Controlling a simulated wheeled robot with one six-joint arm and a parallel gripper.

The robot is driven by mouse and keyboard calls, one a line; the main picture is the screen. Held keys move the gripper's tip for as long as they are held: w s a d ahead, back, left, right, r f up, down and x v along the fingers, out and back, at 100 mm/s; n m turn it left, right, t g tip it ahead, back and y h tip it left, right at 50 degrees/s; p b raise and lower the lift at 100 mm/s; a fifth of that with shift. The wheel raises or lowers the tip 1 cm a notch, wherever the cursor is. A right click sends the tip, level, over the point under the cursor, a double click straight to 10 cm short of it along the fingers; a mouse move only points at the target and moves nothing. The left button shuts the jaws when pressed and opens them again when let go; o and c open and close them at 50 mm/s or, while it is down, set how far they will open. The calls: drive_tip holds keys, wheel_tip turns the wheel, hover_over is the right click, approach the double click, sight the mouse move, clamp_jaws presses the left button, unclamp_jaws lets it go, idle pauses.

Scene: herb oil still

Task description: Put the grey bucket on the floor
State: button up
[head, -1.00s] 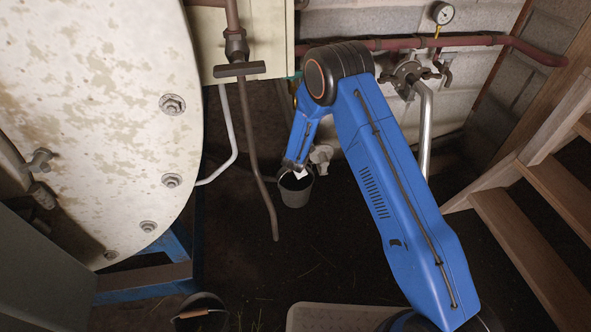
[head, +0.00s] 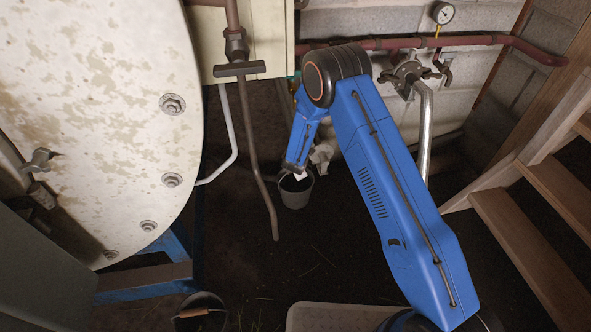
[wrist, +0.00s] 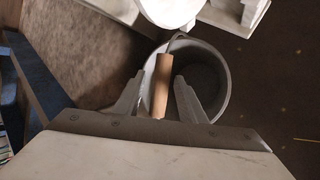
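The grey bucket (head: 297,194) is beneath my gripper (head: 298,176) in the head view and seems to stand on the dark floor (head: 330,260). In the wrist view the bucket (wrist: 224,90) shows its round rim and inside. Its wooden handle grip (wrist: 162,85) sticks up between the two fingers of my gripper (wrist: 160,80). The fingers look apart, with a gap beside the grip on the left, so my gripper seems open around it. The bucket's base contact with the floor is hard to make out.
A pale outlet fitting (head: 321,154) is close behind the bucket. A brown pipe (head: 262,185) hangs to its left, near the large pale vessel (head: 90,110). Another dark bucket (head: 200,312) stands at the front left. Wooden stairs (head: 530,240) are at right.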

drive_tip(key=v, duration=1.1)
drive_tip(key=shift+s+r, duration=0.25)
drive_tip(key=shift+r, duration=0.1)
